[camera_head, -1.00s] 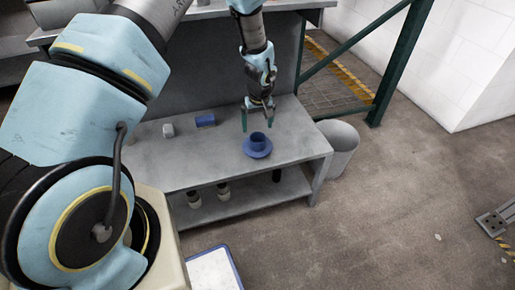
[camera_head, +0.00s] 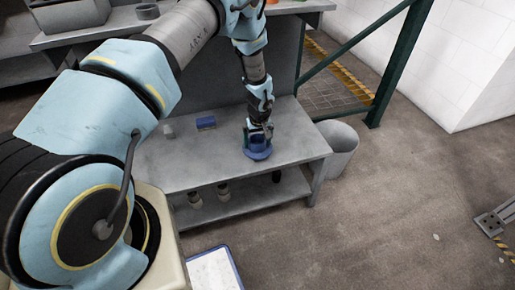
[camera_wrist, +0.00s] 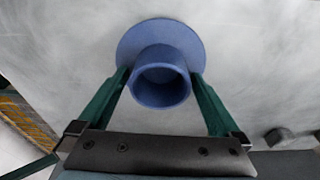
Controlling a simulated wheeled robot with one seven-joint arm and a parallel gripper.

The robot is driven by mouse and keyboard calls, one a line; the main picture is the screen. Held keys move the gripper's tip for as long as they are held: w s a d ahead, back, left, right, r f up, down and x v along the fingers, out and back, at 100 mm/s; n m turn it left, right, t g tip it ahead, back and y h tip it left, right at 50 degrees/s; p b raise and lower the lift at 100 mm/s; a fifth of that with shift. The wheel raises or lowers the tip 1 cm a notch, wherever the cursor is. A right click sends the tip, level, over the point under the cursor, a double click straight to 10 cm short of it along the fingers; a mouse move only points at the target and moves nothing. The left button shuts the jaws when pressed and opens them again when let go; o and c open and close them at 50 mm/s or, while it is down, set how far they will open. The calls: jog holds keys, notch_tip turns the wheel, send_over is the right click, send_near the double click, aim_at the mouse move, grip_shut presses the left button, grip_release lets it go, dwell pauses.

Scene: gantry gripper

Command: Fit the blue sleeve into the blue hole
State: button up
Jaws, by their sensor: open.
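The blue sleeve (camera_head: 258,154) is a short tube with a wide round flange. It stands on the grey bench, flange down, with its open end facing the camera in the wrist view (camera_wrist: 160,55). My gripper (camera_head: 258,130) is down over it, and the sleeve partly hides behind the fingers in the head view. In the wrist view the open green fingers (camera_wrist: 160,76) stand on either side of the tube, close to it. I cannot tell whether they touch it. A blue block (camera_head: 206,123) lies farther back on the bench; no blue hole can be made out.
A small grey piece (camera_head: 168,131) lies at the left on the bench (camera_head: 200,165). A grey bin (camera_head: 341,148) stands at the bench's right end. Several small parts stand on the lower shelf. A green post (camera_head: 398,65) rises behind. Bare bench top surrounds the sleeve.

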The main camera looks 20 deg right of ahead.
jog(key=c, duration=1.5)
jog(key=shift+r, duration=0.1)
